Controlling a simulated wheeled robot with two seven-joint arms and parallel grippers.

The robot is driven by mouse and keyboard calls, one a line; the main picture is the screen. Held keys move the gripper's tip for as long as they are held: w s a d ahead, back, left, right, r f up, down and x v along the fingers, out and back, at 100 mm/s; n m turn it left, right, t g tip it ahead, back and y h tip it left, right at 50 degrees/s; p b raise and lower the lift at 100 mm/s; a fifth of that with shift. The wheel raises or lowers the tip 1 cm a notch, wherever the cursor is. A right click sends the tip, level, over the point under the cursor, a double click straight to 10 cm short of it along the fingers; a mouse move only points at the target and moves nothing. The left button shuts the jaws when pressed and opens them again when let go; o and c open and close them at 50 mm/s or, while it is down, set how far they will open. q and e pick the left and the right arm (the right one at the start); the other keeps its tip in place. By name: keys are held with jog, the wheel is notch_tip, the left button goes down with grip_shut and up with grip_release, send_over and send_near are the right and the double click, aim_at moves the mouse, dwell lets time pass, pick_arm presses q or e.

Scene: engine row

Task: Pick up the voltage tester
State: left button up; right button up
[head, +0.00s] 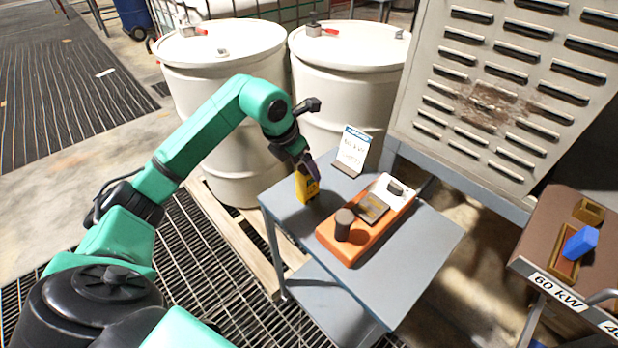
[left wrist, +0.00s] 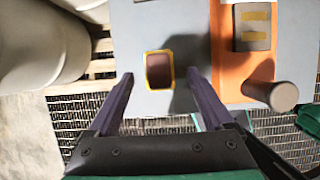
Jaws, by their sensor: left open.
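The voltage tester looks to be the small yellow and dark block (head: 307,189) standing at the left part of the grey cart top (head: 425,255). In the left wrist view it is a dark face with a yellow rim (left wrist: 159,70). My left gripper (head: 309,166) points down over it, partly covering its top in the head view. In the left wrist view the gripper's open fingers (left wrist: 160,76) lie on either side of the tester, with a gap visible on both sides. My right gripper is not in view.
An orange holder (head: 343,250) with a dark cylinder (head: 344,224) stands right of the tester. A white sign (head: 354,150) stands behind. White drums (head: 225,100) are beyond the cart. A brown-topped unit (head: 545,220) with a blue block (head: 580,243) is at right.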

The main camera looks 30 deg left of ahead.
aim_at(307, 189)
pick_arm(q)
jog(key=p+x, duration=0.2)
jog(key=x, duration=0.3)
jog(key=shift+w+d+f, duration=0.1)
jog(key=shift+w, duration=0.15)
jog(key=shift+w+f, duration=0.1)
jog(key=shift+f, duration=0.15)
jog(key=c, duration=1.2)
grip_shut()
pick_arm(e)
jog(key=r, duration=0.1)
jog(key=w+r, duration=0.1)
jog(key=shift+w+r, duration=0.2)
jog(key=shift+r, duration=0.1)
pick_arm(q)
jog(key=shift+r, duration=0.1)
